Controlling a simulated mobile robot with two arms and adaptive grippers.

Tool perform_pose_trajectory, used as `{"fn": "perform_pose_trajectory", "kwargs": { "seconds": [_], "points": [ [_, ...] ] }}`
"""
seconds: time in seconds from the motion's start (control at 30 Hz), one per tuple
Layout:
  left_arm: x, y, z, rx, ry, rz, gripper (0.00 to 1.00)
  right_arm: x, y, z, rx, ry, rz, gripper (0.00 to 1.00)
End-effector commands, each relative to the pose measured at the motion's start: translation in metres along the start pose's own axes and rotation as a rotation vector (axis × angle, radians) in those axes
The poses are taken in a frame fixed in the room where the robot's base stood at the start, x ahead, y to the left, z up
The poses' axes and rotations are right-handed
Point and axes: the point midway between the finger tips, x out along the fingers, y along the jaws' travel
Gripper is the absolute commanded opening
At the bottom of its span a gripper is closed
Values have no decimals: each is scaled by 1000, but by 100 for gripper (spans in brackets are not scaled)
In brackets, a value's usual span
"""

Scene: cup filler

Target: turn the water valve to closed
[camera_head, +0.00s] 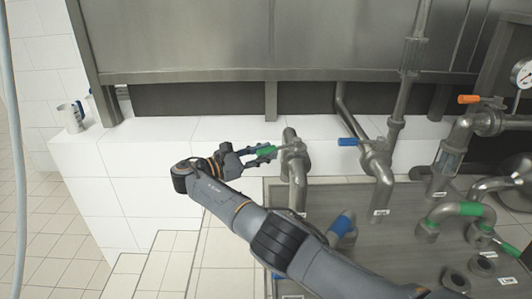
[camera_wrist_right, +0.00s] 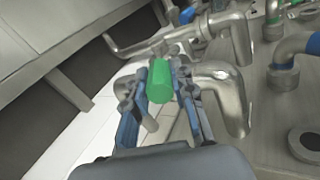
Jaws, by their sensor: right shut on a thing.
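A valve with a green handle (camera_head: 266,151) sits on a bent grey pipe (camera_head: 296,180). The handle points left from the pipe, roughly level. My right gripper (camera_head: 261,153) comes from below and is shut on this green handle. In the right wrist view the green handle (camera_wrist_right: 160,82) lies between the two fingers, its end toward the camera. A second valve with a blue handle (camera_head: 348,142) stands to the right, its handle also pointing left. The pipe labels are too small to read, so I cannot tell which valve is marked water. My left gripper is not in view.
A valve with an orange handle (camera_head: 468,99) and a pressure gauge (camera_head: 523,73) are at the right. Several pipes with coloured bands rise from the grey counter (camera_head: 400,235). A steel tank (camera_head: 250,40) hangs above. A cup (camera_head: 70,118) stands on the white tiled ledge (camera_head: 140,135).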

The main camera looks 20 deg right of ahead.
Motion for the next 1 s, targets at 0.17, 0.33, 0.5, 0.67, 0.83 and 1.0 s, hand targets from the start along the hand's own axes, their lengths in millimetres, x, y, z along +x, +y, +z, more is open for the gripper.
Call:
{"fn": "perform_pose_trajectory", "kwargs": {
  "seconds": [0.17, 0.33, 0.5, 0.67, 0.83, 1.0],
  "points": [
    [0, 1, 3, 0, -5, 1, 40, 0, 1, 1, 3, 3, 3, 0],
    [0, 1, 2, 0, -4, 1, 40, 0, 1, 1, 2, 2, 2, 48],
    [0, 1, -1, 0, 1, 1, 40, 0, 0, 0, 2, 1, 1, 48],
    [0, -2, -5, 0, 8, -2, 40, 1, 1, 5, 3, 0, 0, 48],
    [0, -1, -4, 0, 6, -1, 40, 1, 6, 30, 7, 0, 1, 48],
    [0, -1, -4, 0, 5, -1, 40, 1, 13, 64, 7, 1, 1, 48]
  ]
}}
